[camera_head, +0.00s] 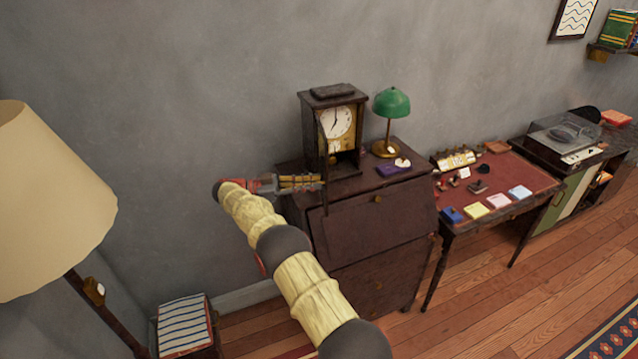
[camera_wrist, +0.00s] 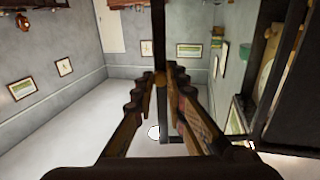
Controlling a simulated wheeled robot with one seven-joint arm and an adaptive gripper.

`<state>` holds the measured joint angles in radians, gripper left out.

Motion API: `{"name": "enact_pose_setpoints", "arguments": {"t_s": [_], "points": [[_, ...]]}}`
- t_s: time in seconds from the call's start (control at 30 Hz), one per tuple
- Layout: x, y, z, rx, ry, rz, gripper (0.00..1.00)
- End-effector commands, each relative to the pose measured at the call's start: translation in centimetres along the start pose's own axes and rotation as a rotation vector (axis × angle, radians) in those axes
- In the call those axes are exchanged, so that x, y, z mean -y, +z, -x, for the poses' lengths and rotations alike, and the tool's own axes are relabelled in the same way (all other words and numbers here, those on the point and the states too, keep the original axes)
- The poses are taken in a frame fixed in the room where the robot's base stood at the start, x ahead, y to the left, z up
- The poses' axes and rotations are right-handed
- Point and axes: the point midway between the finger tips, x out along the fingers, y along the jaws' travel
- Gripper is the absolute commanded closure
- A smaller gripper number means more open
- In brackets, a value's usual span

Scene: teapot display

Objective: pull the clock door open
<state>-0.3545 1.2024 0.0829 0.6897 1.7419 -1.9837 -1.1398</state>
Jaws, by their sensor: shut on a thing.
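The clock (camera_head: 335,130) is a dark wooden case with a white face and a gold lower panel. It stands upright on the dark wooden desk (camera_head: 375,215). My gripper (camera_head: 322,182) reaches in from the left at the clock's lower front left. In the wrist view my gripper (camera_wrist: 166,72) is shut on the clock door (camera_wrist: 159,38), seen as a thin dark upright bar between the fingertips. The clock case (camera_wrist: 298,85) lies to the right there, with a gap between it and the bar. The door stands out from the case; its exact angle is hard to tell.
A green lamp (camera_head: 390,105) and a small purple item (camera_head: 393,168) stand right of the clock. A red-topped table (camera_head: 510,175) with several small things is further right. A floor lamp (camera_head: 50,200) is at left. The wall (camera_head: 200,90) is behind.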

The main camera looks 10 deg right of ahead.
Motion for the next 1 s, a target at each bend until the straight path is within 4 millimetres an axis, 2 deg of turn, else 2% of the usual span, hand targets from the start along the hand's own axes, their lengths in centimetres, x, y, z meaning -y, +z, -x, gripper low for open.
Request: {"name": "enact_pose_setpoints", "arguments": {"t_s": [0.1, 0.13, 0.47, 0.77, 0.87, 1.0], "points": [[-0.2, 0.0, 0.1, -0.002, 0.006, 0.002, 1.0], [-0.2, 0.0, 0.1, -0.002, 0.007, 0.002, 0.86], [-0.1, 0.0, 0.0, -0.001, 0.004, 0.0, 0.67], [-0.1, -0.1, 0.0, -0.001, 0.003, 0.0, 0.67], [-0.1, -0.8, -0.1, 0.0, 0.002, -0.002, 0.67], [-0.2, -3.0, -0.1, 0.001, 0.002, -0.004, 0.67]]}}
